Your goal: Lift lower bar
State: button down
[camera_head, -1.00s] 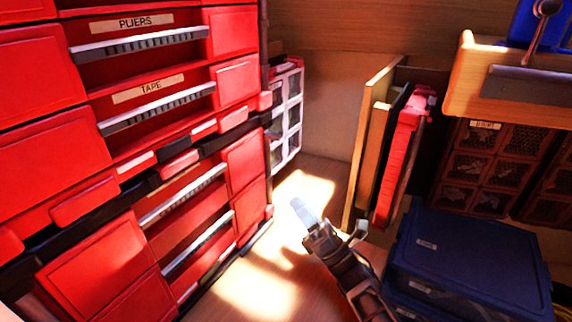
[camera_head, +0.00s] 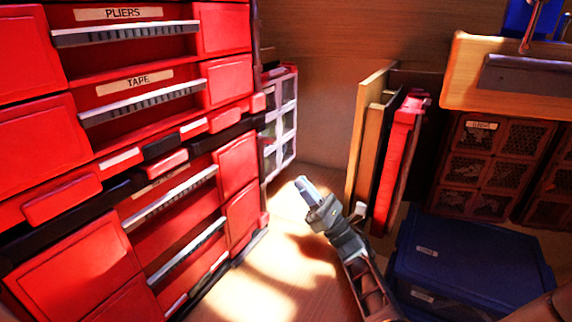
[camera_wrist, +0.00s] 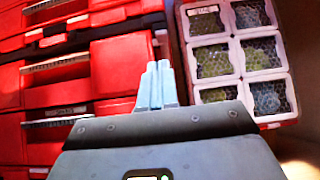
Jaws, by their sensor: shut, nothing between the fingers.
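A red tool cabinet fills the left of the head view, with silver handle bars on its drawer fronts. The lowest bar (camera_head: 185,249) runs slantwise across the lower section, below another bar (camera_head: 170,198). In the wrist view, a low bar (camera_wrist: 55,121) with a small label lies to the left of my fingers. My gripper (camera_head: 303,184) is shut and empty, to the right of the cabinet and apart from the bars. In the wrist view its fingertips (camera_wrist: 158,68) are together in front of the cabinet's right part.
A white-framed organizer with clear compartments (camera_head: 279,120) stands just right of the cabinet. Upright boards (camera_head: 366,140) and a red case (camera_head: 398,160) lean behind my arm. A blue bin (camera_head: 465,265) sits at lower right. The sunlit floor between is clear.

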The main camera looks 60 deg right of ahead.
aim_at(271, 143)
jog(key=p+x, duration=0.1)
jog(key=x, duration=0.8)
jog(key=shift+w+r, duration=0.25)
jog(key=shift+r, duration=0.05)
jog(key=shift+r, duration=0.1)
jog(key=shift+r, duration=1.35)
